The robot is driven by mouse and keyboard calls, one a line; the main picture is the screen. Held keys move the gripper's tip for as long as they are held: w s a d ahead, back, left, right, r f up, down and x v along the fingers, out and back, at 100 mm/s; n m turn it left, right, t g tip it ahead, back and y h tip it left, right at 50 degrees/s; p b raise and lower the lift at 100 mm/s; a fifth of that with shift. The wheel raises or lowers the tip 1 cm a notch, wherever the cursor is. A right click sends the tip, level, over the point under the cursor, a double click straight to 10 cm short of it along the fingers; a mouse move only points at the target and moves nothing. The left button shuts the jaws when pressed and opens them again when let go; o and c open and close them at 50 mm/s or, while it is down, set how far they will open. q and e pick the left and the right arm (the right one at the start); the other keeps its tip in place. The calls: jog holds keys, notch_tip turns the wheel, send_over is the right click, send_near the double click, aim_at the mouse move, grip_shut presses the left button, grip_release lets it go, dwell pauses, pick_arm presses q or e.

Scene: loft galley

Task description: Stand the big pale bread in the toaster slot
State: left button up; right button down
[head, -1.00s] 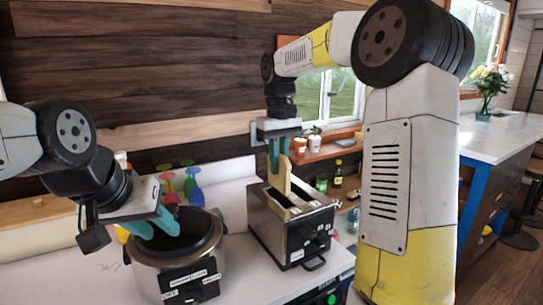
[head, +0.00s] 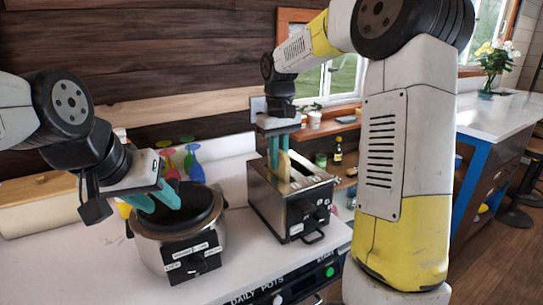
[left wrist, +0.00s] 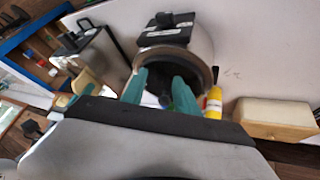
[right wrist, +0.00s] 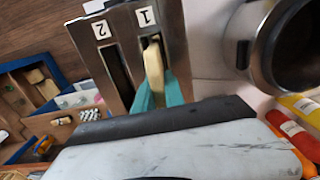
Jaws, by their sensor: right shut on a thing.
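The big pale bread (head: 285,167) stands upright, its lower part inside a slot of the steel toaster (head: 280,211). The right wrist view shows the bread (right wrist: 153,64) in the slot marked 1; the slot marked 2 (right wrist: 115,68) looks empty. My right gripper (head: 279,160) is above the toaster, shut on the bread's upper part. My left gripper (head: 166,203) is open and empty, its teal fingers apart over the rim of the round pot (head: 167,246). The bread's bottom edge is hidden inside the toaster.
The pot stands left of the toaster on the white counter (head: 90,265). Several coloured utensils (head: 193,165) are behind the pot. A cream box (head: 38,205) is at the far left. A shelf with a dark bottle (head: 337,152) is beyond the toaster.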

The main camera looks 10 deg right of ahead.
jog(key=c, duration=1.3)
grip_release()
jog(key=shift+c, duration=0.2)
jog(key=shift+r, duration=0.1)
notch_tip(320, 180, up, 7)
jog(key=shift+s+r, duration=0.15)
jog(key=shift+r, duration=0.15)
jog(key=s+d+f+m+t, duration=0.1)
jog(key=s+t, duration=0.1)
jog(key=s, duration=0.5)
jog(key=s+d+f+m+t+y, duration=0.1)
jog(key=s+t, duration=0.1)
jog(key=s, duration=0.6)
jog(key=s+d+f+m+t+y, duration=0.1)
jog(key=s+t, duration=0.1)
jog(key=s, duration=0.5)
jog(key=shift+s+f+m, duration=0.15)
jog(key=shift+s+m, duration=0.25)
